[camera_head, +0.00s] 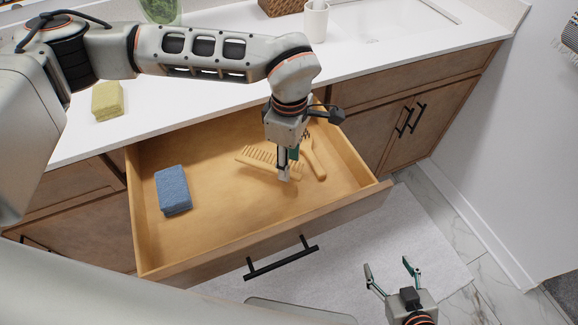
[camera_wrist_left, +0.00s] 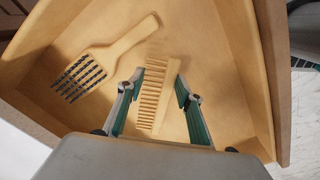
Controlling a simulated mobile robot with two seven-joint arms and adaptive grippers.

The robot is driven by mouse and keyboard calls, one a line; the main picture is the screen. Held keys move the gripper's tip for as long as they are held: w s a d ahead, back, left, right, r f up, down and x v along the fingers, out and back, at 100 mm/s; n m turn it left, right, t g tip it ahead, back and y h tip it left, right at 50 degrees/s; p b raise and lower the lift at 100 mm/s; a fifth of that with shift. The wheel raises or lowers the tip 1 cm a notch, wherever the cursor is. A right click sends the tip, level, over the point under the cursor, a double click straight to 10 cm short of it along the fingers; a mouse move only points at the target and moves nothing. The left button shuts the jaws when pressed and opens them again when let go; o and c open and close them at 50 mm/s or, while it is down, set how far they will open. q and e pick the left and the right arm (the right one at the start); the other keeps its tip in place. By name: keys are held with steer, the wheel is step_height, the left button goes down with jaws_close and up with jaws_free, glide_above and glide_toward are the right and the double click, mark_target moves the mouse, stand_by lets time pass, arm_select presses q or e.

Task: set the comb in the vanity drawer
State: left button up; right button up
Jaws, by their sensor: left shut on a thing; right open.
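The wooden comb (camera_head: 258,157) is inside the open vanity drawer (camera_head: 262,232), near its right half. My left gripper (camera_head: 284,172) reaches down into the drawer and is shut on the comb. In the left wrist view the comb (camera_wrist_left: 153,97) lies between the two fingers, teeth facing left. I cannot tell whether the comb touches the drawer floor. My right gripper (camera_head: 392,272) is open and empty, outside the drawer at lower right, over the light mat.
A wooden brush (camera_head: 314,160) lies in the drawer right beside the gripper. A blue sponge block (camera_head: 172,190) lies at the drawer's left. On the counter (camera_head: 200,103) are a yellow sponge (camera_head: 107,100) and a white cup (camera_head: 316,20). The drawer's middle floor is clear.

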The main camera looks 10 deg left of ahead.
arm_select(q)
steer(key=shift+f, duration=1.4)
steer(key=o, duration=0.9)
steer(key=shift+f, duration=0.15)
step_height(320, 180, up, 12)
steer(key=shift+r+p, duration=0.2)
steer(key=shift+p, duration=0.1)
